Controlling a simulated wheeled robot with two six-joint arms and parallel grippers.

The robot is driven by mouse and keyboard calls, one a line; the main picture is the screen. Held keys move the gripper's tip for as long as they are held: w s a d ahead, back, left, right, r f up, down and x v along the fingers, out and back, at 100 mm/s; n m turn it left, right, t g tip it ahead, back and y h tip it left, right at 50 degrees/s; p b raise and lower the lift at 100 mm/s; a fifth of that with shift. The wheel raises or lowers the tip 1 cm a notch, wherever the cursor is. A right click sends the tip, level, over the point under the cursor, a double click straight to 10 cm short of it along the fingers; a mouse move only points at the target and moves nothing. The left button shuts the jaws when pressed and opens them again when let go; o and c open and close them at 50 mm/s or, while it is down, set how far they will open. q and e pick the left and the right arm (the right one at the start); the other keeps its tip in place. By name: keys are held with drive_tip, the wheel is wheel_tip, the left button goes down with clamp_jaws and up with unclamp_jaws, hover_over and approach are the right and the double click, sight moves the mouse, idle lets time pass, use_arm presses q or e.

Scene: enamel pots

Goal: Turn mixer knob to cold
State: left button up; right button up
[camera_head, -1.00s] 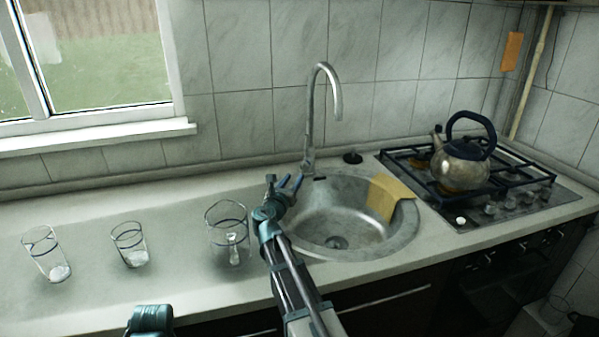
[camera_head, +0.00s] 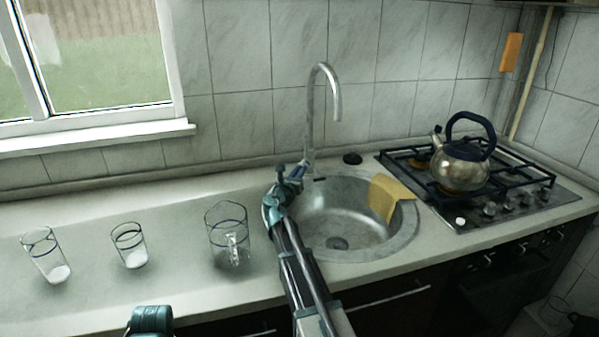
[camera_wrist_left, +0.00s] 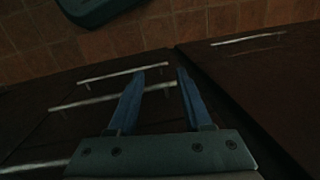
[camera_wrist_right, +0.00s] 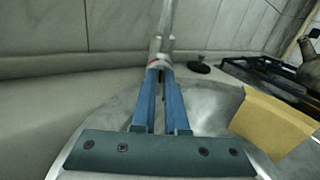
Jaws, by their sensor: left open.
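The mixer tap (camera_head: 309,120) stands at the back left rim of the sink, with a tall curved spout. In the right wrist view its lower body (camera_wrist_right: 157,48) rises straight ahead of the fingertips, with a small red mark near the knob. My right gripper (camera_head: 293,175) is at the tap's base. Its fingers (camera_wrist_right: 159,80) are close together, with the tips on the mixer knob, which they mostly hide. My left gripper (camera_wrist_left: 160,75) is open and empty, in front of the dark cabinet fronts and below the counter.
The sink (camera_head: 345,215) has a yellow cloth (camera_head: 389,198) over its right rim. Several glasses, including a glass mug (camera_head: 228,237), stand on the counter to the left. A kettle (camera_head: 462,172) sits on the gas hob (camera_head: 500,215) at right. A dark plug (camera_head: 352,158) lies behind the sink.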

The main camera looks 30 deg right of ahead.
drive_tip(key=shift+m, duration=0.3)
clamp_jaws()
drive_tip(key=shift+s+d+f+m, duration=0.1)
drive_tip(key=shift+s+m, duration=0.05)
drive_tip(key=shift+m, duration=1.9)
drive_tip(key=shift+s+d+m, duration=0.1)
drive_tip(key=shift+m, duration=1.95)
drive_tip(key=o, duration=0.6)
unclamp_jaws()
drive_tip(key=v, duration=0.7)
drive_tip(key=shift+s+a, duration=0.15)
